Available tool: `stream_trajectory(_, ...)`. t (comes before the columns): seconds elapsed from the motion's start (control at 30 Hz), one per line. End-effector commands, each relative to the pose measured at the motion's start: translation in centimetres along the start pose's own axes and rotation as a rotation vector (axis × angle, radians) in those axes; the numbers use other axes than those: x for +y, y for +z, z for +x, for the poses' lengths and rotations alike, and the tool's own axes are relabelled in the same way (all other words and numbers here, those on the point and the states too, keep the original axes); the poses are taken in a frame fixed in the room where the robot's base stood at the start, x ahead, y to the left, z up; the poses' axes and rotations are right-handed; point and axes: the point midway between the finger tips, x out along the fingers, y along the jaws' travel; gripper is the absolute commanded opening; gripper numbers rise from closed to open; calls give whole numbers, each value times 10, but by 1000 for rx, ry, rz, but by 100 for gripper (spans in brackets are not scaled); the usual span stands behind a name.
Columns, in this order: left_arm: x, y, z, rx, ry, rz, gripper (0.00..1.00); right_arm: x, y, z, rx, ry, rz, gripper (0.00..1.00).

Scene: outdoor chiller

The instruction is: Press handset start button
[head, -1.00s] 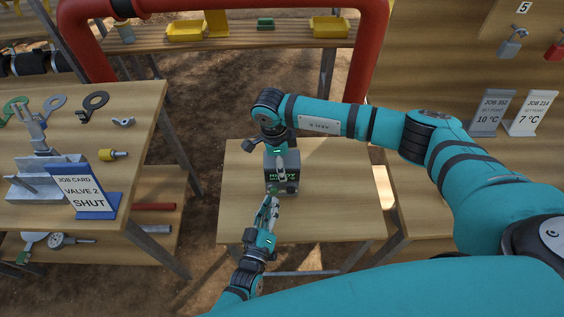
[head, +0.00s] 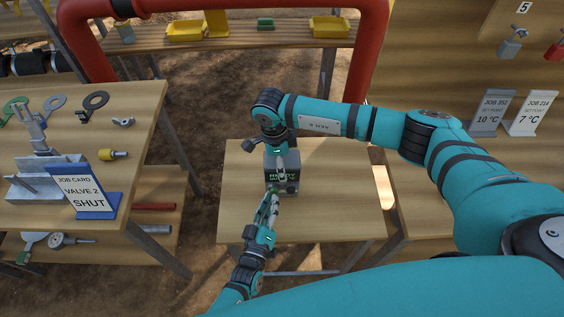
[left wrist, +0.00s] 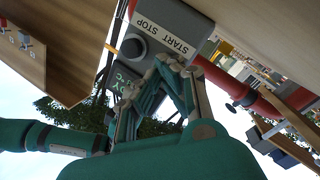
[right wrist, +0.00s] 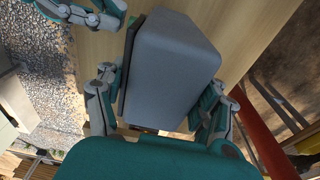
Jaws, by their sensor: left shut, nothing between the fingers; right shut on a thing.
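The handset (head: 291,161) is a grey box with a green-lettered display, standing on the small middle table. My right gripper (right wrist: 160,98) is shut on the handset, with a finger on each side of the grey casing in the right wrist view. In the left wrist view, the handset (left wrist: 187,17) shows a START STOP label (left wrist: 165,35) and a dark round knob (left wrist: 132,46). My left gripper (head: 273,192) is shut and empty, with its tips at the handset's lower front. Its fingertips (left wrist: 172,64) are beside the START end; they hide the start button, and contact cannot be told.
The small wooden table (head: 335,215) is bare around the handset. A left bench (head: 140,115) holds a blue job card stand (head: 95,200) and loose parts. A red pipe (head: 371,45) frames the back shelf. Set-point cards (head: 490,115) stand at the right.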

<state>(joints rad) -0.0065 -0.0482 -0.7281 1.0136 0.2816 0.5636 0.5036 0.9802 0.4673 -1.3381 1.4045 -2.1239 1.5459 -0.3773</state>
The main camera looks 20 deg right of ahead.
Motion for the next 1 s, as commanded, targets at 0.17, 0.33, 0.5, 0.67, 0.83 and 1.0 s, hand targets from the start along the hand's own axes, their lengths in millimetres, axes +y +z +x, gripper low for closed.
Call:
stream_trajectory(0.17,-1,0,2,1,0,0,0,4,-2,7,9,9,-1,10)
stream_trajectory(0.33,-1,0,4,1,1,0,0,4,-2,7,9,9,-1,10)
stream_trajectory(0.5,-2,-1,6,1,1,0,0,4,-2,7,9,9,-1,10)
stream_trajectory(0.67,-2,-1,7,1,0,0,0,4,-2,7,9,9,-1,10)
stream_trajectory(0.83,-2,-1,8,0,0,0,0,4,-2,7,9,9,-1,10)
stream_trajectory(1.0,-3,-2,10,0,0,0,0,4,-2,7,9,9,-1,10)
